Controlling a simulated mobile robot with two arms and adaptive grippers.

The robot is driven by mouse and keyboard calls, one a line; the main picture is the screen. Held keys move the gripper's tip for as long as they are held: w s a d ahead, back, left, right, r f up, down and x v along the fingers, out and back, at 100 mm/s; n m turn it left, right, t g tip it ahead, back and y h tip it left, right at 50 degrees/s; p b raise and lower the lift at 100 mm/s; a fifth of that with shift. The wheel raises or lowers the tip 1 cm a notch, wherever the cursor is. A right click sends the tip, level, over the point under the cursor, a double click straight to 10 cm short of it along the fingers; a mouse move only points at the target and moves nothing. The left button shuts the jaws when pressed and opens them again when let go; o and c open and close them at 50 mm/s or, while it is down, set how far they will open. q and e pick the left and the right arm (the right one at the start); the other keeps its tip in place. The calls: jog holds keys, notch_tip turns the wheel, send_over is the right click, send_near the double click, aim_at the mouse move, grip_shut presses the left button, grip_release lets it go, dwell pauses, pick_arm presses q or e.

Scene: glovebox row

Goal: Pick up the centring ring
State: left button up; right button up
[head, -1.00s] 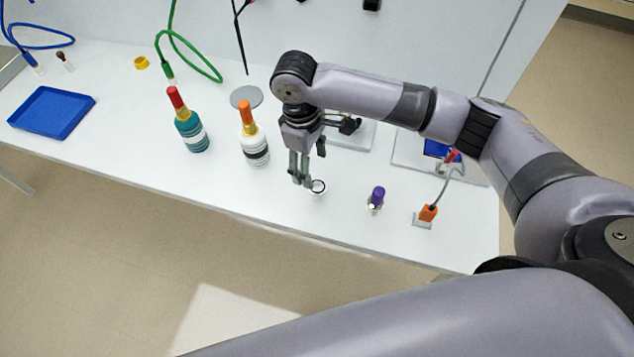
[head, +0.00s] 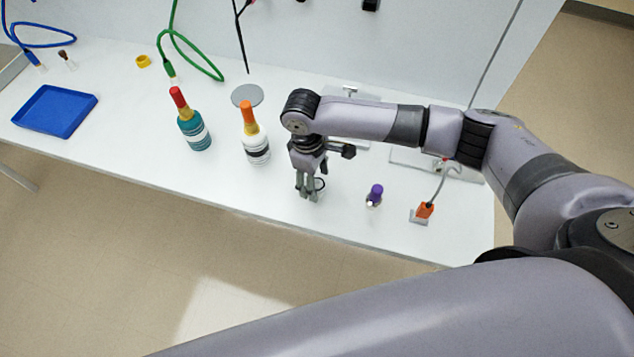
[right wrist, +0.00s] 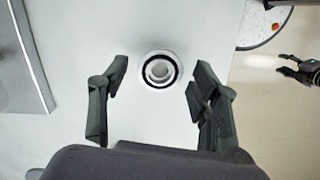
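The centring ring, a small pale ring with a black band, lies on the white bench near its front edge. It shows whole in the right wrist view (right wrist: 160,69) and partly behind the fingers in the head view (head: 321,184). My right gripper (head: 308,195) points down over it. In the right wrist view the right gripper (right wrist: 159,78) is open, with one finger on each side of the ring and a gap to both. My left gripper (right wrist: 291,66) shows at the right edge of that view, its fingers apart and empty. It is outside the head view.
A purple-capped bottle (head: 375,194) and an orange connector (head: 425,210) stand to the right. A white bottle with an orange top (head: 254,140) and a teal one (head: 193,125) stand to the left. A blue tray (head: 56,111) lies far left.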

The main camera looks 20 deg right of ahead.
jog(key=shift+c, duration=1.2)
jog(key=c, duration=0.6)
pick_arm(q)
jog(key=shift+w, duration=0.25)
jog(key=shift+s, duration=0.1)
pick_arm(e)
jog(key=shift+r, duration=0.15)
